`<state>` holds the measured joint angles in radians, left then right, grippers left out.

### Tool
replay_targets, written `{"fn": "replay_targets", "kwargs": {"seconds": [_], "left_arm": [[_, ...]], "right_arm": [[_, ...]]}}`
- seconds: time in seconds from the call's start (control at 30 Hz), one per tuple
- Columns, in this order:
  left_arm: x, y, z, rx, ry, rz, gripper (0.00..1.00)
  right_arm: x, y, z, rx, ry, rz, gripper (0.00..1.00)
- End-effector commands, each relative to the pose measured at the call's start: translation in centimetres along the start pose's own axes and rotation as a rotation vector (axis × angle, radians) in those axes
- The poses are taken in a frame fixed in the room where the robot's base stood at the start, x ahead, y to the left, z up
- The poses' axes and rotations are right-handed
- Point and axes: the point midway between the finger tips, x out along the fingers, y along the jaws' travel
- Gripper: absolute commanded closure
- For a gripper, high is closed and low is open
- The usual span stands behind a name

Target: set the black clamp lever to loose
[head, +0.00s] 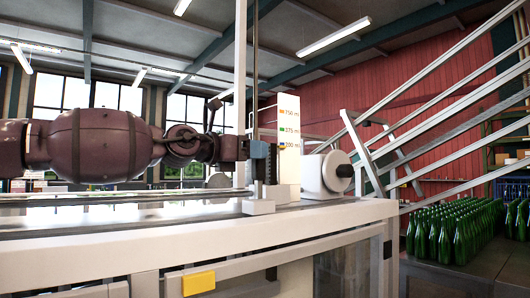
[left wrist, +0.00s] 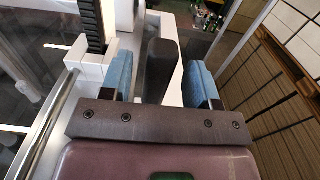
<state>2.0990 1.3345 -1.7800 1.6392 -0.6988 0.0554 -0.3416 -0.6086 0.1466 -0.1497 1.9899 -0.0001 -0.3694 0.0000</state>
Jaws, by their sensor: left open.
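My left gripper (head: 264,152) reaches in from the left in the head view, at the upright post on top of the machine. In the left wrist view my left gripper (left wrist: 160,73) is open, with one blue finger pad on each side of the black clamp lever (left wrist: 160,66). The lever stands between the pads, with a visible gap on either side. In the head view the gripper largely hides the lever, and I cannot tell its setting. My right gripper is in neither view.
A dark toothed column (left wrist: 88,24) rises from a white block close to the left finger. A size scale (head: 289,125) and a white round housing (head: 325,174) stand right of the gripper. Several green bottles (head: 445,232) stand at the right. Cardboard boxes (left wrist: 285,90) show in the wrist view.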

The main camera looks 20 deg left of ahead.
Motion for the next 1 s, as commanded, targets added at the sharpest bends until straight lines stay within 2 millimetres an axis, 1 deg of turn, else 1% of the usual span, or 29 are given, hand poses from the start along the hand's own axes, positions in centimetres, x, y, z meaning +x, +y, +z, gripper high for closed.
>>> {"fn": "replay_targets", "kwargs": {"seconds": [0.03,0.1,0.2,0.3,0.43,0.7,0.77,1.0], "left_arm": [[0.8,0.0,0.0,0.0,0.001,-0.001,0.45],[1.8,-0.1,0.1,0.0,0.001,-0.001,0.45],[2.8,0.0,0.2,0.0,0.001,-0.001,0.45],[3.5,-0.1,0.1,0.0,0.0,-0.001,0.45],[4.0,0.0,0.1,0.0,-0.001,0.0,0.45],[4.0,0.0,0.0,0.0,-0.001,0.0,0.45],[4.0,0.0,0.0,0.0,-0.001,0.0,0.54],[4.0,0.0,0.1,0.0,-0.001,0.0,0.91]], "right_arm": [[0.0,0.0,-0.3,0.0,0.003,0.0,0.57],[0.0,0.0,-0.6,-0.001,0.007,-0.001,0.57],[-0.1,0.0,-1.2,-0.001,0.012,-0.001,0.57],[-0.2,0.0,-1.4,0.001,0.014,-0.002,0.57],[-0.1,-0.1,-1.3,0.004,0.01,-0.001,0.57],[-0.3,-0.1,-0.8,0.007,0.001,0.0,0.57],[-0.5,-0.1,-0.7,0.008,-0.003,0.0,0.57],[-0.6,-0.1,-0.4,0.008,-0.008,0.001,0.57]]}}
